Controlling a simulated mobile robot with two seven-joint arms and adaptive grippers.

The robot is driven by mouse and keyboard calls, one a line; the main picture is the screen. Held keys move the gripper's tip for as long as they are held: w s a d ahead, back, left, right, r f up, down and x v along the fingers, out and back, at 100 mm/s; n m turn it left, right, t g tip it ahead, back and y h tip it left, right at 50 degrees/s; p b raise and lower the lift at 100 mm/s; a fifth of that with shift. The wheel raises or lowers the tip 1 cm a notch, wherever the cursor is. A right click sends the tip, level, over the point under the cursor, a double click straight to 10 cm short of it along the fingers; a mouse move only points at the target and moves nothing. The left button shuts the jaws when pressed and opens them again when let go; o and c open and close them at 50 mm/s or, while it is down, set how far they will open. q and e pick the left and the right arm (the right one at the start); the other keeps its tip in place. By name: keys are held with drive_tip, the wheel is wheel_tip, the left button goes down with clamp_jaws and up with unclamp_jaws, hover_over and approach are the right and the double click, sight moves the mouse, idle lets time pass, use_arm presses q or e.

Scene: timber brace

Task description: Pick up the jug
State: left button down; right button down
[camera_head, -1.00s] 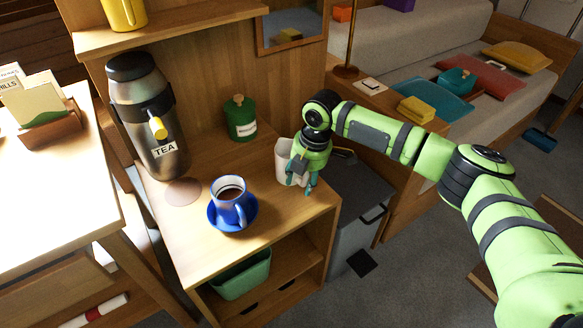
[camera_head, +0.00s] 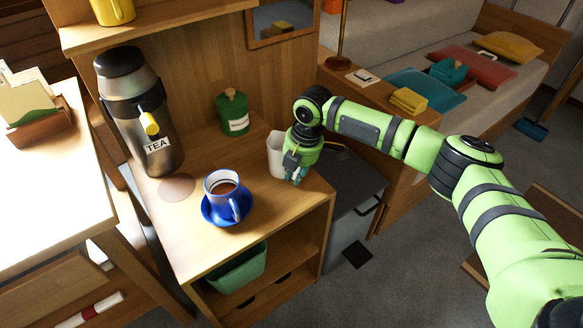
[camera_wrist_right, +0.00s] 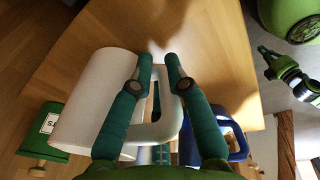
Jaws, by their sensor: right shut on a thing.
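The white jug (camera_head: 276,155) stands on the wooden cabinet top near its right edge, partly hidden by my right gripper (camera_head: 296,178). In the right wrist view the jug (camera_wrist_right: 85,110) lies left of the fingers, and its white handle reaches between them. My right gripper (camera_wrist_right: 159,65) is shut on the jug's handle, with one teal finger on each side. The jug looks upright; I see no clear gap under it. My left gripper is not in view.
A blue mug (camera_head: 221,186) of brown drink sits on a blue saucer (camera_head: 214,217) left of the jug. A tea dispenser (camera_head: 135,110) and green canister (camera_head: 232,112) stand behind. A grey bin (camera_head: 345,225) stands right of the cabinet.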

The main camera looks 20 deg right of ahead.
wheel_tip(320, 180, up, 5)
drive_tip(key=shift+f+p, duration=0.2)
drive_tip(key=shift+p, duration=0.2)
drive_tip(key=s+d+r+p, duration=0.1)
drive_tip(key=s+d+r, duration=0.5)
drive_tip(key=s, duration=0.3)
drive_tip(key=shift+s+d+r, duration=0.2)
drive_tip(key=shift+s+d, duration=0.05)
drive_tip(key=shift+d, duration=0.05)
